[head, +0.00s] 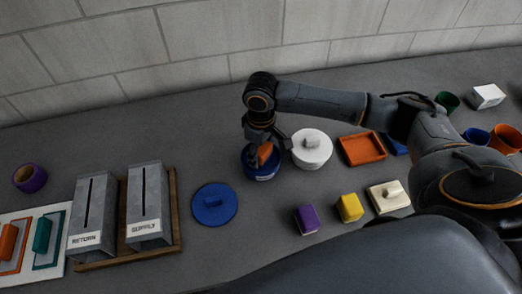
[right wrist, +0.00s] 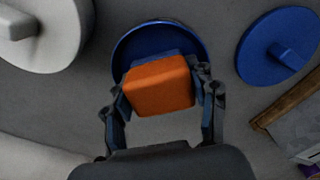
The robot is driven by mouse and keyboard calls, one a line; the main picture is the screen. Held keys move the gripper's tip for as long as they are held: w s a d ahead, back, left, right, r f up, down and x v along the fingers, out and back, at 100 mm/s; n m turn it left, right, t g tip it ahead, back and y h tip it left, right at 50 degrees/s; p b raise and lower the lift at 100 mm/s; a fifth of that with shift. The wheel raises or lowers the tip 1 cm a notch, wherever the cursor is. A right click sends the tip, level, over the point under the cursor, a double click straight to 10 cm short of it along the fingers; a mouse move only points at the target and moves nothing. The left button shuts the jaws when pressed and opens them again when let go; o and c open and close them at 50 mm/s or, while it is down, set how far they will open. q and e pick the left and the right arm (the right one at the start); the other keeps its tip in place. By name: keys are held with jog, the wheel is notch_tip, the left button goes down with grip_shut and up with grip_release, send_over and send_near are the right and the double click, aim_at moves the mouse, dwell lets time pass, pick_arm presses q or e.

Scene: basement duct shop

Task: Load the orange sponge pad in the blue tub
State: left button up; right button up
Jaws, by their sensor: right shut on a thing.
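The orange sponge pad (head: 265,152) is held between the two fingers of my right gripper (head: 266,147), which is shut on it. The pad also shows large in the right wrist view (right wrist: 158,84). The round blue tub (head: 263,177) has its lid off and a pale label on its front. It lies under the pad, and its far rim shows behind the pad in the right wrist view (right wrist: 160,27). I cannot tell whether the pad's lower end is inside the tub or just above it. My left gripper is not in view.
A blue lid with a knob (head: 214,204) lies left of the tub. A white lidded pot (head: 312,150) stands close on the right. Purple (head: 307,219) and yellow (head: 350,207) blocks lie in front. RETURN (head: 92,217) and SUPPLY (head: 148,205) boxes stand at left.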

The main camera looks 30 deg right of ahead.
jog(key=shift+s+f+p, duration=0.15)
jog(key=shift+p, duration=0.3)
dwell(1.6)
notch_tip(320, 180, up, 7)
jog(key=p, duration=0.9)
dwell(0.7)
jog(key=shift+a+b, duration=0.15)
jog(key=shift+b, duration=0.3)
jog(key=s+a+r+m+b, duration=0.2)
jog(key=s+m+b, duration=0.3)
jog(key=s+b, duration=0.3)
jog(key=a+b, duration=0.1)
jog(key=b, duration=0.3)
jog(key=shift+s+a+r+m, duration=0.2)
jog(key=shift+s+r+m, duration=0.05)
jog(key=shift+r+m, duration=0.15)
